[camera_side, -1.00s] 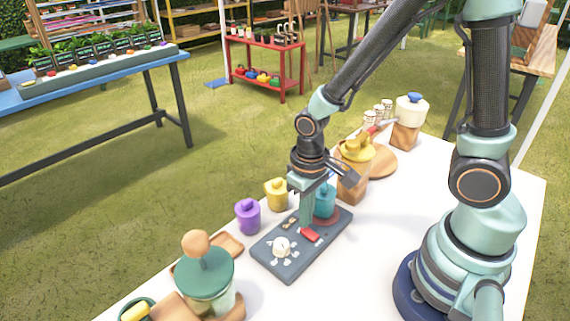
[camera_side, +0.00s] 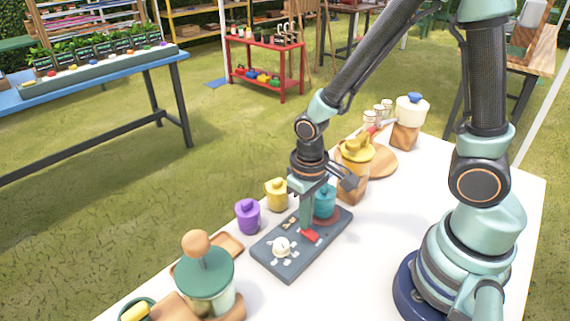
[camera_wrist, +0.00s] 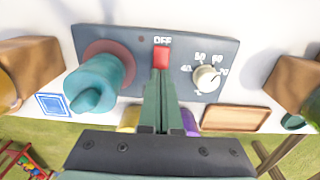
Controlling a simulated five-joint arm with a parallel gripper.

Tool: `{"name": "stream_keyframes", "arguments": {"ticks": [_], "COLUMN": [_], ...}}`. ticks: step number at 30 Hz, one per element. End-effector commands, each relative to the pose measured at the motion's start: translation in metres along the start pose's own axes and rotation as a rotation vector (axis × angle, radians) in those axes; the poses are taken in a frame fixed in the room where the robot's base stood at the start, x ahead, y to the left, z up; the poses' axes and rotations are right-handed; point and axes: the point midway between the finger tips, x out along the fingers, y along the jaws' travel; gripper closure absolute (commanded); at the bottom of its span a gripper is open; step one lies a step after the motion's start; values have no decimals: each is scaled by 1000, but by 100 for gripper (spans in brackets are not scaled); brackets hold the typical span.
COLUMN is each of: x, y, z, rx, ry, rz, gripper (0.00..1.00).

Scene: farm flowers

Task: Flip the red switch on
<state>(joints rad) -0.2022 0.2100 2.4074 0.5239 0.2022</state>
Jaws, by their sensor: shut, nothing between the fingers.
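The red switch (camera_wrist: 161,58) sits on a dark grey control panel (camera_wrist: 213,36) with the word OFF beside it in the wrist view. In the side view the red switch (camera_side: 310,236) shows near the middle of the panel (camera_side: 285,268). My gripper (camera_wrist: 160,74) is shut and empty, its fingertips at the switch's edge; I cannot tell whether they touch it. In the side view my gripper (camera_side: 306,228) points down at the switch. The panel also bears a white numbered dial (camera_wrist: 206,78) and a teal knob-like piece (camera_wrist: 95,85) on a red disc.
A purple jar (camera_side: 247,216) and a yellow jar (camera_side: 277,194) stand just behind the panel. A green-lidded jar (camera_side: 206,275) stands at the front left. A yellow-topped wooden block (camera_side: 354,170) stands beyond the panel. The white table is clear to the panel's right.

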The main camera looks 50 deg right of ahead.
Motion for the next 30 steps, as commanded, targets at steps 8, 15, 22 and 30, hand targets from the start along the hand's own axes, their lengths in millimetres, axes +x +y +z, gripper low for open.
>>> {"name": "stream_keyframes", "arguments": {"ticks": [8, 15, 22, 30], "x": [4, 7, 10, 8], "y": [0, 0, 0, 0], "z": [0, 0, 0, 0], "rx": [0, 0, 0, 0], "ry": [-1, 0, -2, 1], "rz": [0, 0, 0, 0], "gripper": [100, 100, 100, 100]}}
